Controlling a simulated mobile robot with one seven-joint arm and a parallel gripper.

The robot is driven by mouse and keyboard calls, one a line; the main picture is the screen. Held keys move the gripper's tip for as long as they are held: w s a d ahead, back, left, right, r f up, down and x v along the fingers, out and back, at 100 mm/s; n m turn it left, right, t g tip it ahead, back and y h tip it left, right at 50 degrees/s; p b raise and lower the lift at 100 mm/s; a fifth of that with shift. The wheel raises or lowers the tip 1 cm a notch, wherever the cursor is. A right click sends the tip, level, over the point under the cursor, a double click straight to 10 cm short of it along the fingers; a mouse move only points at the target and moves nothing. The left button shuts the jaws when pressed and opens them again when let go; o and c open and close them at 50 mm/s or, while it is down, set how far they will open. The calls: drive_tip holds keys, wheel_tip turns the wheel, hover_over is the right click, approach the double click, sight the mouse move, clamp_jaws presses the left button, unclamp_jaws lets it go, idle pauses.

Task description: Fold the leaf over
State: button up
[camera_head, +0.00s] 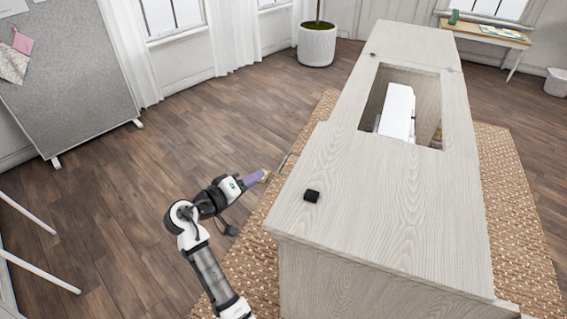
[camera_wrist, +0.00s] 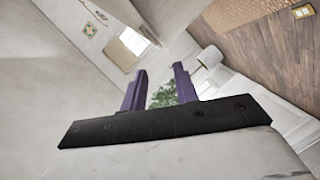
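The pale wood-grain sewing cabinet (camera_head: 390,190) fills the right of the head view. Its flat top has a rectangular opening with a white sewing machine (camera_head: 397,110) inside. A small black block (camera_head: 311,196) sits on the near left of the top. The far section of the top (camera_head: 415,42) lies flat beyond the opening; I cannot tell for certain which section is the leaf. My gripper (camera_head: 265,176) is left of the cabinet, apart from its side. In the wrist view its purple fingers (camera_wrist: 158,88) stand apart with nothing held between them.
A woven rug (camera_head: 250,265) lies under the cabinet. Wooden floor is clear to the left. A potted plant (camera_head: 317,44) stands behind, a grey board (camera_head: 65,75) at the left, and a small table (camera_head: 487,33) at the back right. White legs (camera_head: 35,270) show at lower left.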

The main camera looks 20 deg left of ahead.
sight(285, 161)
drive_tip(key=p+x, duration=0.2)
drive_tip(key=x, duration=1.1)
drive_tip(key=shift+w+r, duration=0.1)
drive_tip(key=shift+w, duration=0.05)
clamp_jaws()
